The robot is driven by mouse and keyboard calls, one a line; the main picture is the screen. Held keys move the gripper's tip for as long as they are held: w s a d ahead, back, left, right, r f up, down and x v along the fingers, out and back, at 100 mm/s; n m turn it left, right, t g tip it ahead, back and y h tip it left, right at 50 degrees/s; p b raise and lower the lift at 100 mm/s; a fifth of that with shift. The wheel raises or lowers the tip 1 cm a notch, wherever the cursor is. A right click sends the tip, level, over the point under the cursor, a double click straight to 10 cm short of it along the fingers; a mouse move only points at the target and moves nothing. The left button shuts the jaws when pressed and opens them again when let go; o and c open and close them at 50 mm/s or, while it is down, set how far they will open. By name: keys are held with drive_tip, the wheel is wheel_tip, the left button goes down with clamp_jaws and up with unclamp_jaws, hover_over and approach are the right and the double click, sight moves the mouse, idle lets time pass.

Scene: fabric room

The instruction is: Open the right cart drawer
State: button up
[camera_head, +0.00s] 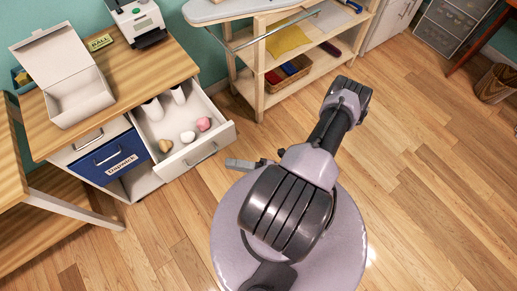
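The wooden-topped cart (130,58) stands at the left. Its right drawer (211,148) is white and pulled out toward me, with a bar handle on its front. Small rounded items, one tan, one pale and one pink, lie inside it with white cylindrical items behind them. My gripper (238,164) is just right of the drawer front, close to it but seemingly apart from the handle. It is small in view and partly hidden by my arm, so its finger gap is unclear.
An open white box (80,98) and a label printer (138,20) sit on the cart top. A blue bin labelled "Trapsack" (110,158) is at the cart's left. A wooden shelf unit (285,80) stands behind.

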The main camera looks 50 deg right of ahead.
drive_tip(key=v, duration=0.9)
drive_tip(key=w+a+r+n+g, duration=0.1)
drive_tip(key=w+r+n+g, duration=0.4)
drive_tip(key=r+n+g, duration=0.45)
drive_tip(key=w+r+n+g, duration=0.5)
drive_tip(key=r+n+g, duration=0.2)
drive_tip(key=r+n, duration=0.55)
drive_tip(key=s+a+r+n+t+h, duration=0.2)
drive_tip(key=a+r+n+t+h, duration=0.3)
drive_tip(key=a+r+n, duration=1.3)
drive_tip(key=n+h, duration=0.1)
drive_tip(key=n, duration=0.1)
drive_tip(key=shift+s+a+r+n+h, duration=0.2)
drive_tip(key=shift+r+n+h, duration=0.2)
